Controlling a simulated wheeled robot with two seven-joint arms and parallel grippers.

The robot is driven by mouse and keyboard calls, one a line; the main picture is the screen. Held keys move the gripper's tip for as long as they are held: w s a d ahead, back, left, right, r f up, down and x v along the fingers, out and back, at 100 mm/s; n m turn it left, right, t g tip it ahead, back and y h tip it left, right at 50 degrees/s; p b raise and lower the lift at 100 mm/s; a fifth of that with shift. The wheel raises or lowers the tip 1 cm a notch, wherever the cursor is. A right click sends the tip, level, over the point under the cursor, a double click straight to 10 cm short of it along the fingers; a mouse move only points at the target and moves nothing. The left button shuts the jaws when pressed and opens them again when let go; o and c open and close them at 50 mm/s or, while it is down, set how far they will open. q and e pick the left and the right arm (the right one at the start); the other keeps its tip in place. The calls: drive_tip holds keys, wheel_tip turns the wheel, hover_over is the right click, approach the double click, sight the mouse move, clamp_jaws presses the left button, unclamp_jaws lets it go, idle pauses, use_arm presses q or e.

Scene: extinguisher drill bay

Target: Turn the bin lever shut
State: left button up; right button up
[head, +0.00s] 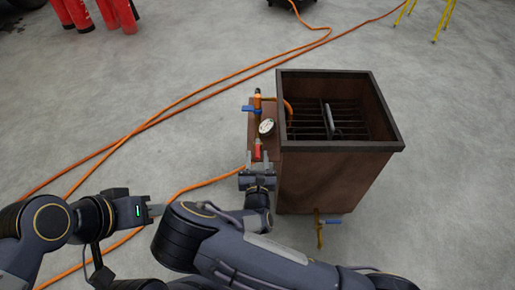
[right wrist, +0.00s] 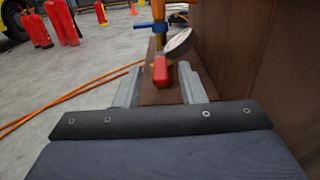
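The brown metal bin (head: 335,175) stands right of centre in the head view, its top open over a dark grate. A side plate carries an orange pipe, a blue lever (head: 250,109), a round gauge (head: 266,127) and a red lever (head: 257,150). The blue lever (right wrist: 146,26) and red lever (right wrist: 160,70) also show in the right wrist view. My right gripper (head: 257,168) is open just in front of the red lever, its fingers spread to either side; contact is unclear. My left gripper (head: 157,210) is empty over the floor at left; its opening is unclear.
A blue-handled tap (head: 330,221) sticks out low on the bin's near face. Orange hoses (head: 150,123) cross the floor. Red extinguishers (head: 95,14) stand at the far left and yellow legs (head: 441,22) at the far right. The floor between is mostly clear.

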sight(258, 144)
drive_tip(key=shift+w+b, duration=0.55)
drive_tip(key=shift+w, duration=1.65)
clamp_jaws()
